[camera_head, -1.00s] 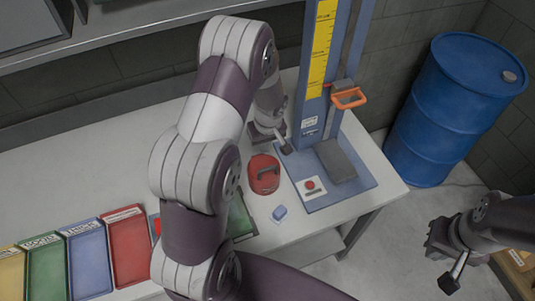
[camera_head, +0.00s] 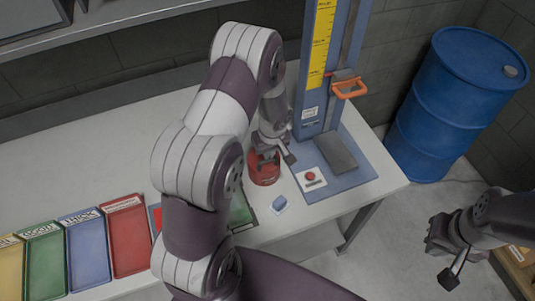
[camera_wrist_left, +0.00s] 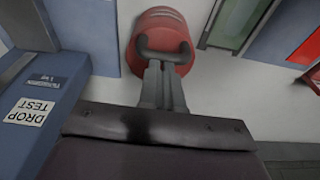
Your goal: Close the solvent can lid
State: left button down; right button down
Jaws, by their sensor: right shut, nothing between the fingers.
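The red solvent can (camera_head: 264,175) stands on the white bench, partly hidden under my left gripper (camera_head: 262,155). In the left wrist view the can (camera_wrist_left: 163,20) shows a dark curved handle (camera_wrist_left: 140,45) on its top. My left gripper's fingers (camera_wrist_left: 164,68) look pressed together, with their tips at the handle; I cannot tell whether they touch it. The lid's exact position is hidden. My right gripper (camera_head: 436,243) is shut and empty, out over the floor at the right.
The blue drop-test stand (camera_head: 318,60), with an orange handle (camera_head: 350,89), rises just right of the can. Its base holds a red button (camera_head: 310,177). A small blue block (camera_head: 280,204) lies in front. Coloured trays (camera_head: 128,240) stand left; a blue drum (camera_head: 455,110) is at right.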

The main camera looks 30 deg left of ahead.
pick_arm(q)
jog(key=shift+s+d+f, duration=0.15)
jog(key=shift+s+f, duration=0.15)
jog(key=shift+s, duration=0.25)
jog(key=shift+f, duration=0.15)
jog(key=shift+r, duration=0.3)
notch_tip(320, 180, up, 13)
jog(key=d+b, duration=0.1)
jog(key=shift+s+d+f+b, duration=0.15)
jog(key=shift+s+d+b, duration=0.05)
jog(key=shift+d+b, duration=0.15)
